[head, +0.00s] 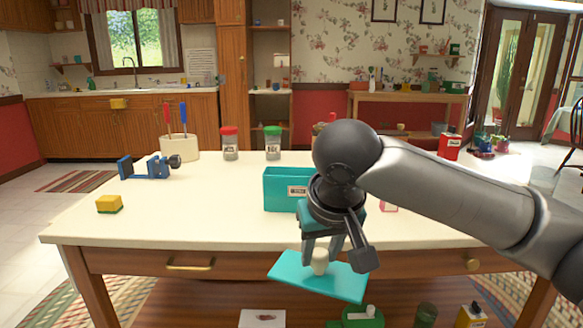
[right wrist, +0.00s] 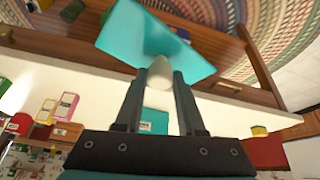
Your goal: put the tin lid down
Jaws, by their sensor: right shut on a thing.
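The tin lid is a flat teal plate (head: 340,283) with a pale round knob. My right gripper (head: 320,258) is shut on that knob and holds the lid in front of the table's front edge, below the tabletop level, slightly tilted in the head view. In the right wrist view the lid (right wrist: 150,35) lies beyond the fingertips (right wrist: 158,76), with the knob between them. The teal tin (head: 283,190) with a pale label stands on the table behind my right gripper, which partly hides it. My left gripper is not in view.
The cream tabletop (head: 150,222) is clear at front left. A yellow-green sponge (head: 109,204), a blue clamp-like tool (head: 148,168), a crock (head: 178,150) and two jars (head: 229,145) stand left and behind. A pink item (head: 389,207) is partly hidden by my arm. Several things sit below the table.

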